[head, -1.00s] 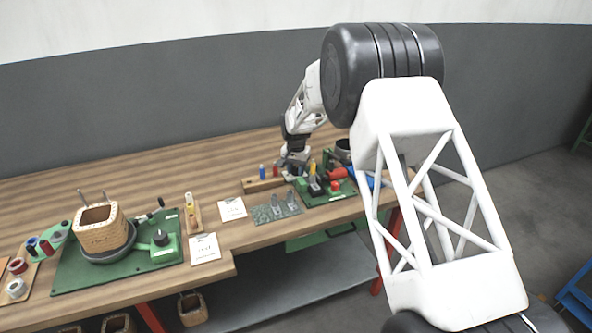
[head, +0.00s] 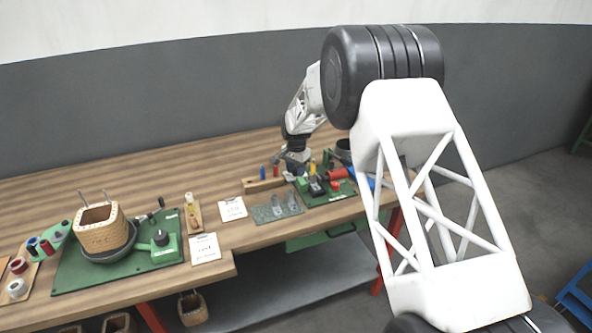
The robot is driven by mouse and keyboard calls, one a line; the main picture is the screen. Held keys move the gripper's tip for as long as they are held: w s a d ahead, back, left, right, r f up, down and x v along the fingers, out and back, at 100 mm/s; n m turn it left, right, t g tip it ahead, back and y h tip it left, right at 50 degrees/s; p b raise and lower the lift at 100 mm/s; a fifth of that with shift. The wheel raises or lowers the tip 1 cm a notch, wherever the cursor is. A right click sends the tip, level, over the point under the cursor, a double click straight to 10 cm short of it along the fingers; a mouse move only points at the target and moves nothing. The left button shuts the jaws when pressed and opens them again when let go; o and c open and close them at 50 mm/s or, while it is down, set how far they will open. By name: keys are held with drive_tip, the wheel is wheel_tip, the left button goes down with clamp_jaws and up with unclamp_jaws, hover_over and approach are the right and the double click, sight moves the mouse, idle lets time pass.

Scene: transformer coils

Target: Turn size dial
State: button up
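My gripper (head: 291,172) points down at the far side of the workbench, beside a small green-based station (head: 335,196) with black, yellow and red parts. It is small and partly hidden by the parts around it, so whether its fingers are open or touch anything does not show. No dial can be clearly made out at that station. A green box with a black knob (head: 160,237) sits on the larger green board (head: 75,280) at the left, well away from my gripper. Which knob is the size dial I cannot tell.
A square wooden coil form (head: 101,236) stands on the left board. A wooden block with coloured pegs (head: 262,185), a grey-green plate with metal parts (head: 277,209) and white cards (head: 204,249) lie between the stations. The back left of the bench (head: 130,170) is clear.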

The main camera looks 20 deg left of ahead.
sight(296, 169)
drive_tip(key=o, duration=0.3)
drive_tip(key=shift+o, duration=0.2)
drive_tip(key=shift+r, duration=0.15)
drive_tip(key=shift+r, duration=3.75)
drive_tip(key=shift+d+r, duration=0.1)
